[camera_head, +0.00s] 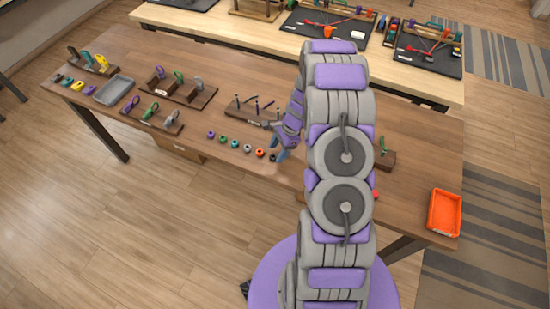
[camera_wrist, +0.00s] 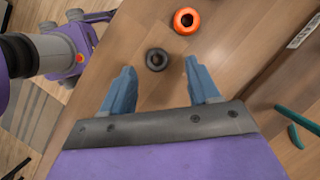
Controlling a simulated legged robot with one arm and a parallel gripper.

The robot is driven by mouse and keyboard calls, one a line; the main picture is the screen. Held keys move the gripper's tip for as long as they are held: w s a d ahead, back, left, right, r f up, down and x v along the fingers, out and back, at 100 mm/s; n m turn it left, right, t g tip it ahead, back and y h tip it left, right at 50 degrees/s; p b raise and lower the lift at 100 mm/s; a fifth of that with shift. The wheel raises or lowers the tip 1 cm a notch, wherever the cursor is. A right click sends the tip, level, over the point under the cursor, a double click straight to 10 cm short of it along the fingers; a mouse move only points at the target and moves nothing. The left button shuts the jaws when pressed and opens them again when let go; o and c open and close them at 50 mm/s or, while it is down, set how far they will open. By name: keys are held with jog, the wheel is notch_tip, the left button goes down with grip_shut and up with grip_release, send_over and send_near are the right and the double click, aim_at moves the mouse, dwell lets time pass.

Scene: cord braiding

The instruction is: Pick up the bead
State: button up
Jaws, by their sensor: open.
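A row of several ring-shaped beads runs along the front edge of the wooden table in the head view. At its right end is a black bead (camera_head: 272,157), which also shows in the wrist view (camera_wrist: 156,66). An orange bead (camera_head: 260,153) lies beside it and shows at the top of the wrist view (camera_wrist: 187,21). My gripper (camera_head: 283,153) is low over the table at that end of the row. In the wrist view my gripper (camera_wrist: 160,67) is open and empty. The black bead appears between the two blue fingertips, not gripped; its height gap cannot be told.
A wooden peg stand (camera_head: 245,112) is just behind the bead row. Racks and a grey tray (camera_head: 114,90) stand at the left. An orange tray (camera_head: 444,212) is at the right end. Teal pieces (camera_wrist: 297,120) lie right of the gripper in the wrist view.

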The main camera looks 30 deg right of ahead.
jog(key=shift+a+f, duration=0.55)
jog(key=shift+f, duration=0.15)
jog(key=shift+a+f, duration=0.15)
jog(key=shift+a, duration=0.35)
jog(key=shift+d, duration=0.5)
jog(key=c, duration=0.5)
jog(key=shift+a, duration=0.25)
jog(key=c, duration=0.6)
jog(key=shift+d+r, duration=0.1)
jog(key=shift+r, duration=0.35)
jog(key=r, duration=0.2)
jog(key=r+p, duration=0.1)
jog(key=shift+s, duration=0.25)
jog(key=s, duration=0.5)
jog(key=s+p, duration=0.1)
jog(key=s, duration=0.4)
jog(key=s+d+r, duration=0.1)
jog(key=s, duration=0.4)
jog(key=shift+s+p, duration=0.3)
jog(key=shift+p, duration=0.1)
